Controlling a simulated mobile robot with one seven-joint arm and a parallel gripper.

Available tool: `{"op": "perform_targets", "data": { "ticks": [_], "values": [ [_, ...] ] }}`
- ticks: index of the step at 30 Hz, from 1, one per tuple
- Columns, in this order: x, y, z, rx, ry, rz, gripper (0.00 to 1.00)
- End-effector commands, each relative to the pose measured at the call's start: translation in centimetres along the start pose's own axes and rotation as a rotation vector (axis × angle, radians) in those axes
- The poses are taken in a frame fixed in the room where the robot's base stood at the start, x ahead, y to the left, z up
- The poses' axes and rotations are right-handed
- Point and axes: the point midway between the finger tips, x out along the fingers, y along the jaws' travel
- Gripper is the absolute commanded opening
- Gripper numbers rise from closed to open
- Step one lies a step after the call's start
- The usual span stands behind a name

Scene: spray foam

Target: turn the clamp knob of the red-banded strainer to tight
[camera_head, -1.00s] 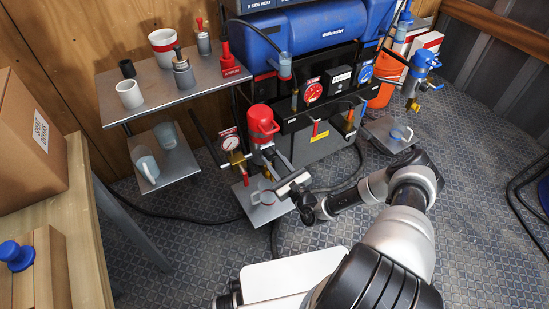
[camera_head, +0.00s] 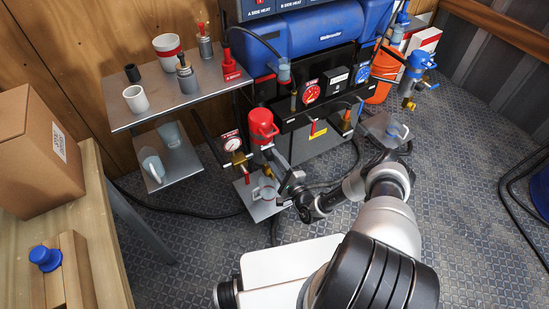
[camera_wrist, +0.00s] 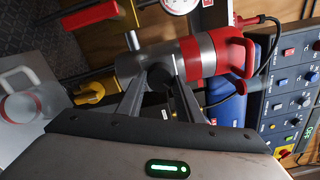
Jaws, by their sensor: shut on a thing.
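The red-banded strainer (camera_head: 262,127) stands at the front left of the machine, with a red top and a grey lower body. In the wrist view it lies sideways: grey body (camera_wrist: 138,65), red band and red handled cap (camera_wrist: 232,52). Its black clamp knob (camera_wrist: 160,76) shows between the fingertips of my gripper (camera_wrist: 157,80), which is shut on it. In the head view my gripper (camera_head: 279,170) is just below and right of the strainer, and the knob is hidden there. I cannot tell how tight the knob is.
A pressure gauge (camera_head: 232,144) with brass fittings is left of the strainer. A metal tray (camera_head: 262,212) holding a clear jug sits below. A blue-topped strainer (camera_head: 420,62) is at the right. A steel shelf (camera_head: 160,98) with cups is at the left. Black hoses cross the floor.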

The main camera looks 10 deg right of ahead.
Motion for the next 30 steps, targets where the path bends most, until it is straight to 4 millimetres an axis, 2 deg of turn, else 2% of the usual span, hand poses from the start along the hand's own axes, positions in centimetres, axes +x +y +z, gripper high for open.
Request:
{"op": "perform_targets", "data": {
  "ticks": [18,30],
  "values": [
    [-0.04,-0.28,-0.01,-0.578,0.002,0.000,0.11],
    [0.01,-0.28,0.00,-0.844,0.002,-0.001,0.11]
  ]
}}
